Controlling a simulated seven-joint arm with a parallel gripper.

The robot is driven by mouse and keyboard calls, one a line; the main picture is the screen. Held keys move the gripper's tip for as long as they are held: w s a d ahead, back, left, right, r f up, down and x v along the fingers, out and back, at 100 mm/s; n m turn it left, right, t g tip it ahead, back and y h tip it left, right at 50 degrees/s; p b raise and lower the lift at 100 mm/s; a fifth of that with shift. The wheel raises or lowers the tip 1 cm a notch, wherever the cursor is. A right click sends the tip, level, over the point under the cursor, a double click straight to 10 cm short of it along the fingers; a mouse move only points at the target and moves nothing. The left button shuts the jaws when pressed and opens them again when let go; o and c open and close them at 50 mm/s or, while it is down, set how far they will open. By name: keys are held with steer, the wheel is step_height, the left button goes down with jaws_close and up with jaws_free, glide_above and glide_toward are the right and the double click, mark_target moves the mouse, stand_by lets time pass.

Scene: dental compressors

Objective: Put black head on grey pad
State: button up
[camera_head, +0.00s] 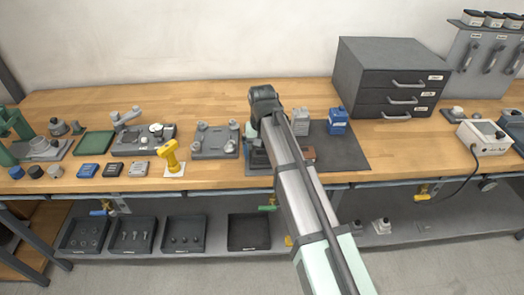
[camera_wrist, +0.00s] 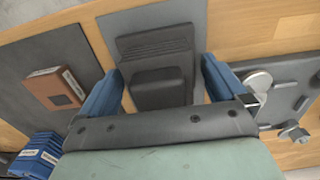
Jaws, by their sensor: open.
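The black head (camera_wrist: 158,88) is a dark, stepped block with a ribbed upper part. In the wrist view it sits between the blue fingers of my gripper (camera_wrist: 161,66), which is open, with gaps beside the block. In the head view the black head (camera_head: 258,158) shows partly beside my arm, which hides much of it and the fingers. A flat blue-grey pad (camera_wrist: 122,20) lies beneath the black head. A larger dark grey mat (camera_head: 350,152) lies to the right in the head view. I cannot tell which of these two is the named grey pad.
A brown box (camera_wrist: 54,88) lies on the dark mat, with blue (camera_head: 337,121) and grey (camera_head: 301,122) containers near it. A grey plate with metal posts (camera_head: 215,143) stands close on the left. A drawer cabinet (camera_head: 388,80) stands behind. The mat's front right is bare.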

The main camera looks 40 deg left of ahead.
step_height(320, 180, up, 12)
steer(key=shift+r, duration=0.15)
stand_by(0.7)
steer(key=shift+d, duration=0.1)
stand_by(0.4)
